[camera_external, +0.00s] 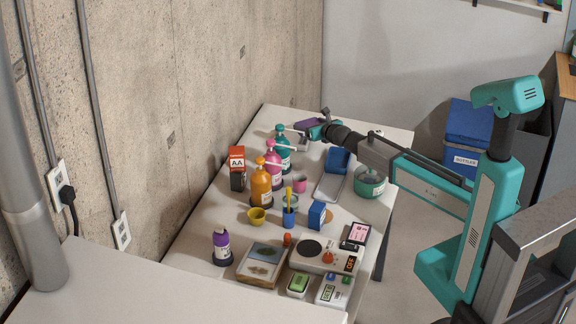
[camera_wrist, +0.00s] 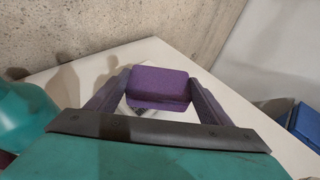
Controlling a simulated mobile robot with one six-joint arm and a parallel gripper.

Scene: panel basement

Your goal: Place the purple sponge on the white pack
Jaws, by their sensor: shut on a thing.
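The purple sponge (camera_wrist: 158,83) is a rounded block between my gripper's fingers (camera_wrist: 155,92) in the wrist view. My gripper is shut on it. In the external view the sponge (camera_external: 306,125) shows small at the far end of the table, at the tip of my gripper (camera_external: 313,127). A white pack (camera_wrist: 122,108) with dark print lies under and beside the sponge in the wrist view, mostly hidden by the sponge and fingers. A bit of the pack (camera_external: 303,143) shows below my gripper in the external view. Whether the sponge touches the pack I cannot tell.
A teal pump bottle (camera_external: 283,150) stands close left of my gripper, with pink (camera_external: 272,160) and orange (camera_external: 261,185) bottles nearer.

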